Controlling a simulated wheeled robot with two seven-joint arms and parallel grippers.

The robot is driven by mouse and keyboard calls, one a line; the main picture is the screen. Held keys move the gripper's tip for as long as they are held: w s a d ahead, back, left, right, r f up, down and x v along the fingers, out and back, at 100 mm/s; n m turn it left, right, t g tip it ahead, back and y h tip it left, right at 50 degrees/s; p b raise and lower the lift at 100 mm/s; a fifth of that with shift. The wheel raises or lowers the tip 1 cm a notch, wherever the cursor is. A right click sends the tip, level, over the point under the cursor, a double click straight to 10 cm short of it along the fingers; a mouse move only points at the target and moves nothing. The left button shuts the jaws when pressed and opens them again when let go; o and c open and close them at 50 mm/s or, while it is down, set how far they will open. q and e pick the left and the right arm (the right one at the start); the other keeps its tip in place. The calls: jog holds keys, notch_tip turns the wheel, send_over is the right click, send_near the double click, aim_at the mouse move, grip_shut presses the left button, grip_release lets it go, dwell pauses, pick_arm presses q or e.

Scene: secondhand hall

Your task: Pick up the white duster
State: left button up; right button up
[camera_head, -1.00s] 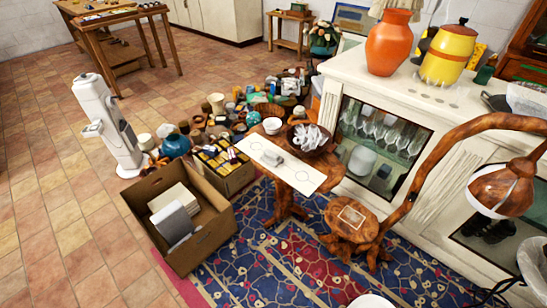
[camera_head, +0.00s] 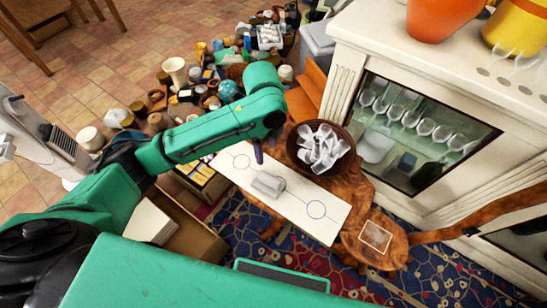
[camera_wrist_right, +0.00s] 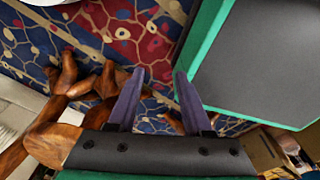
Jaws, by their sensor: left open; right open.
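A small pale grey-white block (camera_head: 268,184), which looks like the white duster, lies on a white strip (camera_head: 232,168) between two drawn circles. The strip lies on a wooden table with a natural, irregular edge. My left gripper (camera_head: 259,152) is above the strip, just up from the block in the head view, with its purple fingers pointing down. It is open and apart from the block; the gap between its fingers is hard to see. My right gripper (camera_wrist_right: 160,73) is open and empty over the patterned rug in the right wrist view. The block is not visible there.
A dark bowl of crumpled whitish pieces (camera_head: 320,148) stands close beside the strip. A white cabinet (camera_head: 345,55) stands at the right. A cardboard box (camera_head: 200,238) is at the lower left, and clutter covers the floor behind. A square-marked wooden stool (camera_head: 385,248) stands right of the strip.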

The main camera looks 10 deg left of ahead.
pick_arm(q)
jog(key=b, duration=0.1)
send_over(268, 179)
notch_tip(268, 179, down, 7)
jog(key=shift+s+r, duration=0.15)
notch_tip(268, 179, down, 7)
jog(key=shift+r+b, duration=0.15)
jog(key=shift+b, duration=0.3)
jog(key=shift+c, duration=0.6)
grip_shut()
pick_arm(e)
jog(key=shift+s+d+f, duration=0.2)
jog(key=shift+s+f, duration=0.3)
jog(key=shift+s, duration=0.05)
jog(key=shift+s+d+f, duration=0.2)
jog(key=shift+s+f, duration=0.3)
